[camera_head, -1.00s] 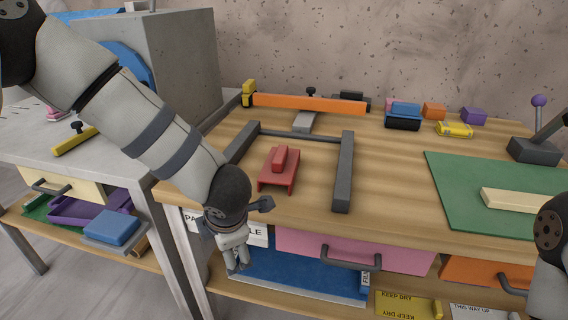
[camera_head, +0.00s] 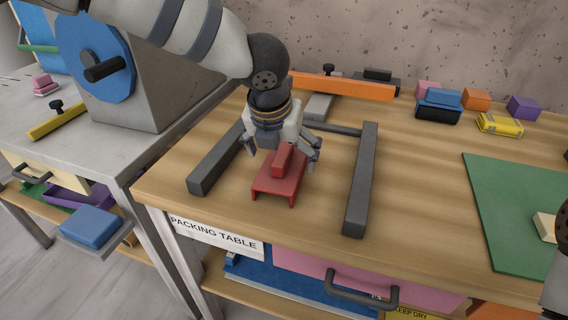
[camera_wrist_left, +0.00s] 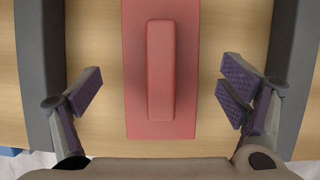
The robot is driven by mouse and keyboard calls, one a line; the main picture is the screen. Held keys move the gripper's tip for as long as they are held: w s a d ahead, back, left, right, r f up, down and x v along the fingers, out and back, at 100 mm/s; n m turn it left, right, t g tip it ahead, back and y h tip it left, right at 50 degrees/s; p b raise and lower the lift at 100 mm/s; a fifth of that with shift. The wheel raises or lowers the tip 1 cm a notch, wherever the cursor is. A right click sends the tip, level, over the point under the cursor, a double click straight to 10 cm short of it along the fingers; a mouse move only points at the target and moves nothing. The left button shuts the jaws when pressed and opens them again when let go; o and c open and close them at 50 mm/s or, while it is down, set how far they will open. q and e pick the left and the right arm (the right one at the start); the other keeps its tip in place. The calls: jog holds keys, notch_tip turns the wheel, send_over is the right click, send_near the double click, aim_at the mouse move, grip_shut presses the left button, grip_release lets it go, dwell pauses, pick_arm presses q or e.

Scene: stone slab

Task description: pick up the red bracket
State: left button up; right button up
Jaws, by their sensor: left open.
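The red bracket (camera_head: 279,184) sits on the wooden table between two dark grey bars, a flat plate with a raised block on top. My left gripper (camera_head: 283,152) is above its far end, pointing down. In the left wrist view the red bracket (camera_wrist_left: 160,75) lies centred between the open fingers (camera_wrist_left: 160,92), with a gap on each side. The fingers do not touch it there. My right gripper is not visible; only a bit of my right arm shows at the right edge.
A dark grey frame surrounds the bracket, with a left bar (camera_head: 217,160) and a right bar (camera_head: 361,180). An orange bar (camera_head: 345,88) lies behind it. Several small coloured blocks stand at the back right. A green mat (camera_head: 515,205) lies to the right.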

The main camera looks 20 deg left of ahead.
pick_arm(q)
jog(key=x, duration=0.3)
jog(key=shift+f, duration=0.4)
jog(key=shift+w, duration=0.15)
jog(key=shift+r, duration=0.1)
jog(key=shift+c, duration=1.3)
jog(key=c, duration=1)
jog(key=shift+r, duration=0.1)
